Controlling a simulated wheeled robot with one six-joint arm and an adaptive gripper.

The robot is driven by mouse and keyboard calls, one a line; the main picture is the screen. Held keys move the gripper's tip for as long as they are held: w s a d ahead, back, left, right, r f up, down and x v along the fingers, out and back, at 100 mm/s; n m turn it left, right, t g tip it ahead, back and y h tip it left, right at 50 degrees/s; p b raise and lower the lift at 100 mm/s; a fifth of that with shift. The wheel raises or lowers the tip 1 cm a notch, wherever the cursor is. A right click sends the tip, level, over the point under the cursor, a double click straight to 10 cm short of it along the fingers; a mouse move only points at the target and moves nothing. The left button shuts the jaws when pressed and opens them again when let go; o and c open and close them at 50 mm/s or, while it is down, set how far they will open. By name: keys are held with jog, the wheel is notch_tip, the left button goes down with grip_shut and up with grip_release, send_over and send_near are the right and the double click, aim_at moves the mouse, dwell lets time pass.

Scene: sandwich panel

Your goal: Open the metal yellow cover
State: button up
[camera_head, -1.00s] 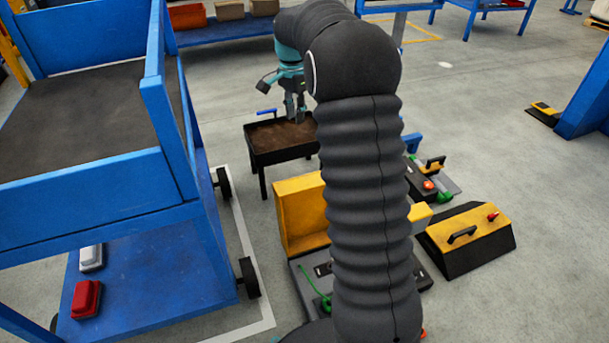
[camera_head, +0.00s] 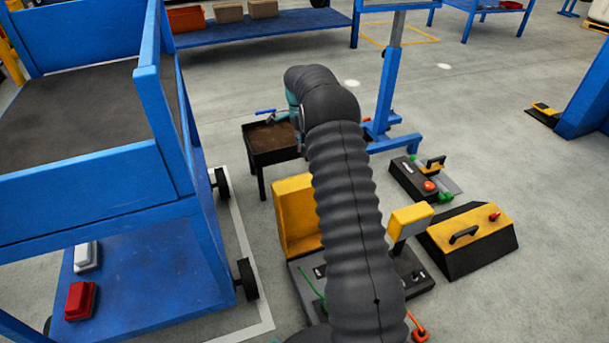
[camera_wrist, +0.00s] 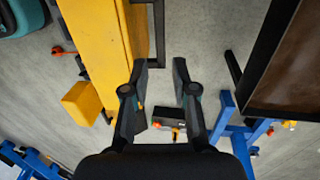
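A large yellow metal panel (camera_head: 297,212) stands upright on a dark base in the head view, partly behind my arm. It also shows at the left of the wrist view (camera_wrist: 98,45). A smaller yellow box (camera_head: 410,220) stands to its right. A black sloped unit (camera_head: 470,258) has a yellow top (camera_head: 478,228) with a black handle and a red knob. I cannot tell which yellow part is the cover. My gripper (camera_wrist: 160,70) is open and empty, between the yellow panel and the brown tray in the wrist view. My arm hides it in the head view.
A brown tray on legs (camera_head: 272,139) stands behind the panel. A blue cart (camera_head: 85,210) is at left. A blue post stand (camera_head: 390,90) and a black box with a red button (camera_head: 415,180) are at right.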

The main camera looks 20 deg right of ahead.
jog(key=f, duration=0.3)
jog(key=s+f+b, duration=0.1)
jog(key=f, duration=0.6)
jog(key=shift+s+f, duration=0.1)
jog(key=shift+s, duration=0.3)
grip_shut()
